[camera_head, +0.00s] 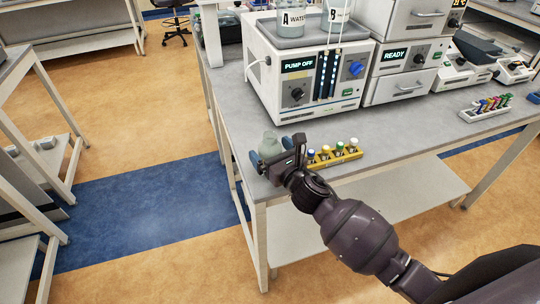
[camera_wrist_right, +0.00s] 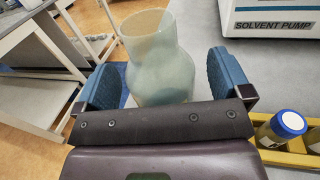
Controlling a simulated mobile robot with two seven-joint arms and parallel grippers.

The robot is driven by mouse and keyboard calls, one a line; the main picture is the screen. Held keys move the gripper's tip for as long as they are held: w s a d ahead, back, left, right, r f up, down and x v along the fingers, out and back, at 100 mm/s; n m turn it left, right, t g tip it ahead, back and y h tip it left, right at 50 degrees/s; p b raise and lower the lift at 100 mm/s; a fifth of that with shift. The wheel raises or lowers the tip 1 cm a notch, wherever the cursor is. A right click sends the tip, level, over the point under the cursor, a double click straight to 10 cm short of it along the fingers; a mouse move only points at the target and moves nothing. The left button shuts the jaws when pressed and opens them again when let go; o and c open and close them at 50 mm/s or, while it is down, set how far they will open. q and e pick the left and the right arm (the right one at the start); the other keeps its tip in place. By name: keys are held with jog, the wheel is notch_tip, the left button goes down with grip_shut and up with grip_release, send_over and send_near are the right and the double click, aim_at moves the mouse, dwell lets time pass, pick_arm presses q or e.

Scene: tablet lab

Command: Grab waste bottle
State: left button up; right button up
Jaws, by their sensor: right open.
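The waste bottle (camera_head: 269,142) is a pale green translucent bottle at the near left corner of the bench in the camera_head view. My right gripper (camera_head: 268,154) is open, with its blue finger pads on either side of the bottle. In the right wrist view the bottle (camera_wrist_right: 158,62) stands between the two pads, with visible gaps on both sides. Its lower part is hidden behind the gripper's dark body. My left gripper is not in view.
A yellow rack (camera_head: 338,159) with several capped vials stands just right of the gripper. The solvent pump (camera_head: 305,85) stands behind it on the grey bench (camera_head: 410,125). A vial rack (camera_head: 486,108) is farther right. The bench's left edge is close to the bottle.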

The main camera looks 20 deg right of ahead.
jog(key=shift+w+a, duration=0.1)
jog(key=shift+w, duration=0.35)
jog(key=c, duration=1)
